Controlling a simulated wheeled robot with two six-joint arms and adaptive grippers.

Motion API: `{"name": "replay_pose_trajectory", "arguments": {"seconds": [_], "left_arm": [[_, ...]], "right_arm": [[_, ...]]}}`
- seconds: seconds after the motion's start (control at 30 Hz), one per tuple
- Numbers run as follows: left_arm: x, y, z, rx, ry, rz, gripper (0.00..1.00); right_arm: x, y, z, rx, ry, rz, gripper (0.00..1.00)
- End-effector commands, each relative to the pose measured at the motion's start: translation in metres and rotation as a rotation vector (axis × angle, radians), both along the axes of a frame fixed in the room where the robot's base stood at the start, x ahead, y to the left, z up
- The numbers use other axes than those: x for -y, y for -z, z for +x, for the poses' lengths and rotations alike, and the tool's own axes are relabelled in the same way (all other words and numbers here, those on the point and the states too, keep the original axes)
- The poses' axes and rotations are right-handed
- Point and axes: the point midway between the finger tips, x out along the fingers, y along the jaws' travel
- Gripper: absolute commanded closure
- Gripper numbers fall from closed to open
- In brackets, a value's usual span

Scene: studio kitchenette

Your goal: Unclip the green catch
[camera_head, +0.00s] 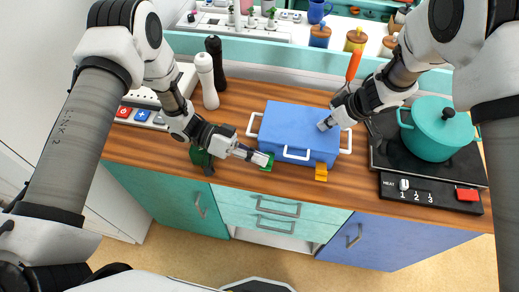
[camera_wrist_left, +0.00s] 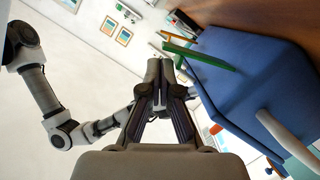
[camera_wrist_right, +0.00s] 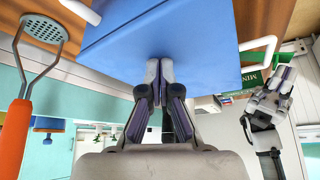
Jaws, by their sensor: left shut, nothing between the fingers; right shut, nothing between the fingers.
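A blue box (camera_head: 300,130) with white handles stands on the wooden counter. The green catch (camera_head: 268,163) is at the left of its front side, and an orange catch (camera_head: 321,173) is at the right. In the left wrist view the green catch (camera_wrist_left: 200,56) juts out from the blue box (camera_wrist_left: 240,85). My left gripper (camera_head: 262,158) is shut and empty, close beside the green catch; I cannot tell whether they touch. My right gripper (camera_head: 324,125) is shut and empty at the lid's right part, and it also shows against the blue lid in the right wrist view (camera_wrist_right: 160,68).
A teal pot (camera_head: 440,130) stands on the dark hob at the right, behind a switch panel (camera_head: 430,193). White (camera_head: 207,82) and black (camera_head: 215,60) mills stand at the back left. An orange-handled masher (camera_wrist_right: 14,135) is near my right wrist. A dark green item (camera_head: 201,160) lies behind my left gripper.

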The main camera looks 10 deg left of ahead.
Motion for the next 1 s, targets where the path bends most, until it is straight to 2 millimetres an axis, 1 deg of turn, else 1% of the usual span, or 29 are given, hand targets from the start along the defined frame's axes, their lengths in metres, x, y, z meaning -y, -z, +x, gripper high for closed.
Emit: {"name": "replay_pose_trajectory", "arguments": {"seconds": [0.3,0.87,0.97,1.0], "left_arm": [[-0.0001,0.0075,-0.0063,-0.002,0.0,0.0,1.0],[-0.0001,0.0095,-0.008,-0.004,0.001,0.001,1.0],[-0.0048,0.0082,-0.007,-0.003,-0.001,0.0,1.0],[-0.0092,0.0071,-0.0062,-0.003,-0.002,0.0,1.0]], "right_arm": [[0.0001,0.0005,-0.0003,-0.001,0.0,0.0,1.0],[0.0001,0.0005,-0.0002,0.0,0.0,-0.001,1.0],[0.0001,0.0005,-0.0002,0.0,0.0,-0.001,1.0],[0.0001,0.0005,-0.0002,0.0,0.0,-0.001,1.0]]}}
